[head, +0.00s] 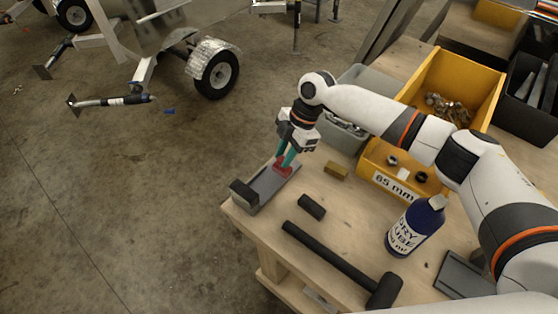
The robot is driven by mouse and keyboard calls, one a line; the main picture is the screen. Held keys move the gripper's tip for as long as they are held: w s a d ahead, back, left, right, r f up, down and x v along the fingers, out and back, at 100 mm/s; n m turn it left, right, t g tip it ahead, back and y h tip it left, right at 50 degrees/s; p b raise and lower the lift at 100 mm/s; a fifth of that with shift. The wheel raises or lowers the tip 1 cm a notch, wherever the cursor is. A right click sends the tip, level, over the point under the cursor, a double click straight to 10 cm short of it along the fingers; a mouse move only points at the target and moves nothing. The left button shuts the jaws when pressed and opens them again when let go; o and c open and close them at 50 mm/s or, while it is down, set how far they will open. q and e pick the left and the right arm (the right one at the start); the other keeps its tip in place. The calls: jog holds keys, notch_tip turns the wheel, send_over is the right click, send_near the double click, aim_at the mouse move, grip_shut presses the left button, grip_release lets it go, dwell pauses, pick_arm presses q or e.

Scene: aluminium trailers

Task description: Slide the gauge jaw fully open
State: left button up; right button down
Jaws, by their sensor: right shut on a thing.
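The gauge (266,188) lies on the near left corner of the workbench. It is a flat grey bed with a dark upright block (243,193) at its left end. A red jaw (282,170) stands toward the bed's far right end, with a clear stretch of bed between it and the dark block. My right gripper (286,161), with teal fingers, reaches down from above and is shut on the red jaw. The fingers hide part of the jaw. My left gripper is not in view.
A yellow bin (486,99) and a grey bin (352,77) are behind. Open floor lies left.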

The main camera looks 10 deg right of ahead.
jog(key=shift+w+d+r, duration=0.1)
jog(key=shift+w, duration=0.05)
jog(key=c, duration=1.6)
grip_release()
jog(key=o, duration=0.4)
jog(key=shift+d, duration=0.1)
jog(key=shift+o, duration=0.2)
jog(key=b+v, duration=0.3)
jog(key=v, duration=0.9)
